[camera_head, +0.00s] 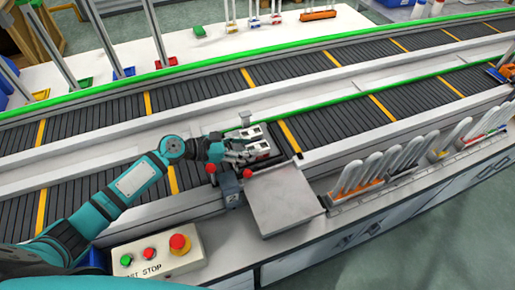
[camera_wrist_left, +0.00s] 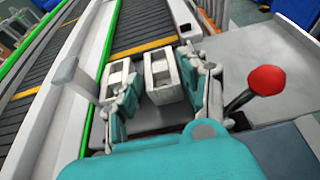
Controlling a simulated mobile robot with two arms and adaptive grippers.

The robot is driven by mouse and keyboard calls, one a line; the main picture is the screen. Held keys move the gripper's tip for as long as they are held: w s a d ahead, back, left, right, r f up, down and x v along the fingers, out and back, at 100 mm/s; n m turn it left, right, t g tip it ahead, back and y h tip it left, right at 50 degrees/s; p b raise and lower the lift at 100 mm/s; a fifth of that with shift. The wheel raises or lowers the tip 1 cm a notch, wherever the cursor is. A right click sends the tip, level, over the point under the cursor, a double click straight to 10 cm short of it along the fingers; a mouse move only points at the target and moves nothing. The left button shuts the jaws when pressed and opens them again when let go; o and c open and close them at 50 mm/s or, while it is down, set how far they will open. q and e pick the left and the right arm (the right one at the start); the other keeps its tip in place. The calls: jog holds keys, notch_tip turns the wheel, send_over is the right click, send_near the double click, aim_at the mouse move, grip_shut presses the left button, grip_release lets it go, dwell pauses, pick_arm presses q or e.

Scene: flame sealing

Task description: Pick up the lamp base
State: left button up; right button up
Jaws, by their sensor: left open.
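My left gripper (camera_head: 252,143) is open above the near conveyor, beside the red-knobbed fixture. I cannot pick out a lamp base for certain; one may be hidden under or behind the gripper. My right gripper is not in view.
A fixture with red knobs (camera_head: 247,173) and a flat grey plate (camera_head: 285,200) lie close by. Racks of upright white tubes (camera_head: 385,165) stand right. A button box (camera_head: 160,255) is at the front. A grey post (camera_wrist_left: 78,78) stands beside the gripper.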

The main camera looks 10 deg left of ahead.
pick_arm(q)
jog(key=shift+x, duration=0.8)
jog(key=c, duration=0.8)
jog(key=shift+r, duration=0.1)
